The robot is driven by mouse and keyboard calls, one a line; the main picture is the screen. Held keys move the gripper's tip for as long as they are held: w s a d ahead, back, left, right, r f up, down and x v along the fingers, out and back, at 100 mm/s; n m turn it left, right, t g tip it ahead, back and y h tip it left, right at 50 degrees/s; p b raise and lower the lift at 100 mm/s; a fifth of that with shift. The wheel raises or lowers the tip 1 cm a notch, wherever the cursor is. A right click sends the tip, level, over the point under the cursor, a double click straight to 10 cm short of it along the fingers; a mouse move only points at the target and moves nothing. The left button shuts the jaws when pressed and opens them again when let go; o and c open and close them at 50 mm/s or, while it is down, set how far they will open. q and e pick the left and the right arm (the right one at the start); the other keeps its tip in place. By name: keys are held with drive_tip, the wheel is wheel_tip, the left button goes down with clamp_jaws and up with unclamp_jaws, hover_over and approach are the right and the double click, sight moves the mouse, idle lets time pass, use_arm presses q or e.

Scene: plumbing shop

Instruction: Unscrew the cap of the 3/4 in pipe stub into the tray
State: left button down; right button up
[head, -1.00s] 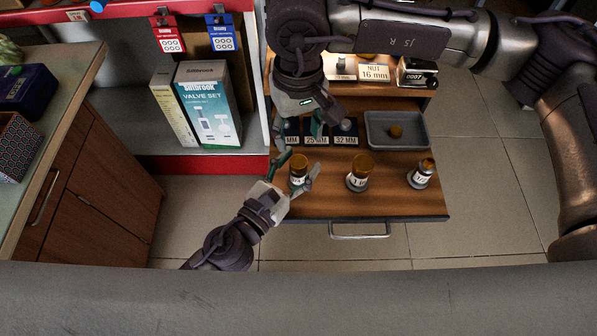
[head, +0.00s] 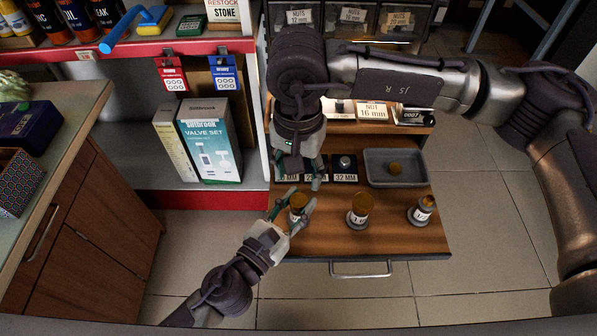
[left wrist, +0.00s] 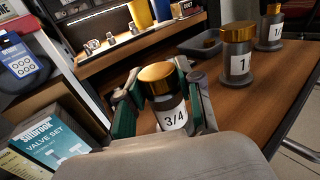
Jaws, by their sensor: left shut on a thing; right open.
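The 3/4 pipe stub (left wrist: 172,115) stands upright on the wooden drawer top, with a brass cap (left wrist: 157,76) on it. In the head view the stub (head: 298,213) is between the fingers of my left gripper (head: 292,206), which is shut on it. The left wrist view shows one finger on each side, around cap height; exact contact is unclear. My right gripper (head: 302,184) is open and empty, just behind and above the stub, fingers pointing down. The grey tray (head: 416,178) lies at the back right, holding a brass piece (head: 395,168).
Stub 1 (head: 357,218) and another stub (head: 421,214) stand to the right, both with brass tops. Size-marked blocks (head: 344,168) line the back, left of the tray. A valve set box (head: 207,145) stands on the left shelf. The front of the wooden top is clear.

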sight(298, 200)
drive_tip(key=m, duration=2.2)
drive_tip(key=shift+f+m, duration=0.25)
drive_tip(key=shift+m, duration=0.15)
wheel_tip(298, 200, down, 8)
drive_tip(key=shift+r, duration=0.25)
drive_tip(key=shift+c, duration=0.2)
